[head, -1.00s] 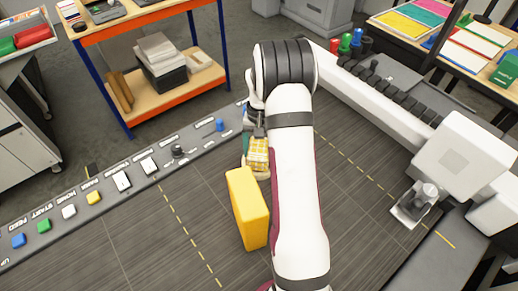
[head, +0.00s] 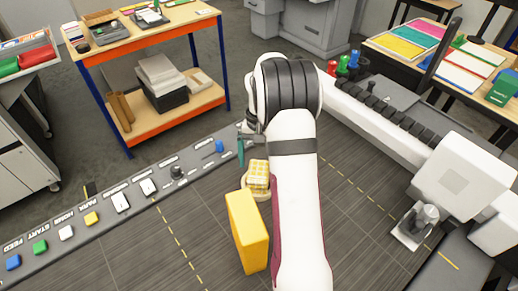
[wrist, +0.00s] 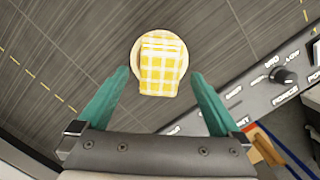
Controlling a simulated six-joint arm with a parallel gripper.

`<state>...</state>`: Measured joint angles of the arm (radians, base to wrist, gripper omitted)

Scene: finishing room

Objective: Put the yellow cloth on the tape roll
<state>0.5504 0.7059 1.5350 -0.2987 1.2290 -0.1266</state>
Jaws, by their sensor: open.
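The yellow-and-white checked cloth (wrist: 160,68) lies folded on top of a round cream tape roll (wrist: 136,52) in the wrist view. The roll's rim shows around the cloth's far end and sides, and the near end of the cloth hangs past the rim. In the head view the cloth (head: 257,178) and the roll (head: 262,197) are beside my arm, which partly hides them. My gripper (wrist: 160,73) is open and empty, with its teal fingers apart and clear of the cloth. One finger of my gripper (head: 241,158) shows in the head view.
A yellow block (head: 247,232) stands on the dark worktop just in front of the roll. A grey control strip (head: 105,211) with buttons and knobs runs along the worktop's left edge. The worktop left of the block is clear.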

